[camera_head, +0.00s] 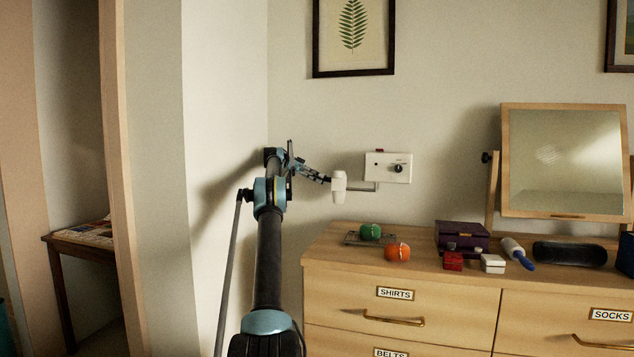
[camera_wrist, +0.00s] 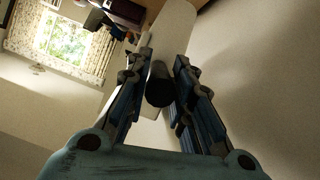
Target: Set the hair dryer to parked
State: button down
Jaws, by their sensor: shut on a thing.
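The hair dryer (camera_head: 339,187) is a white, upright, rounded body beside the wall unit (camera_head: 376,172). A thin bracket (camera_head: 362,189) runs below the unit towards the dryer. My gripper (camera_head: 325,180) reaches it from the left and is shut on it. In the wrist view, the white dryer (camera_wrist: 174,32) extends beyond my gripper (camera_wrist: 155,70), with a dark round part (camera_wrist: 159,86) between the fingers. The exact finger contact is hard to see. The unit is a white box with a dark knob (camera_head: 399,169) and a small red part on top.
The wooden dresser (camera_head: 335,290) stands below and to the right. It holds a green ball (camera_head: 370,231), an orange ball (camera_head: 397,252), a purple box (camera_head: 461,236), a brush (camera_head: 517,252) and a tilting mirror (camera_head: 562,165). Bare wall lies around the dryer.

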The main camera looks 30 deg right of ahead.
jog(key=c, duration=1.4)
grip_release()
jog(key=shift+w+d+f, duration=0.15)
jog(key=shift+w+d, duration=0.05)
jog(key=shift+s, duration=0.1)
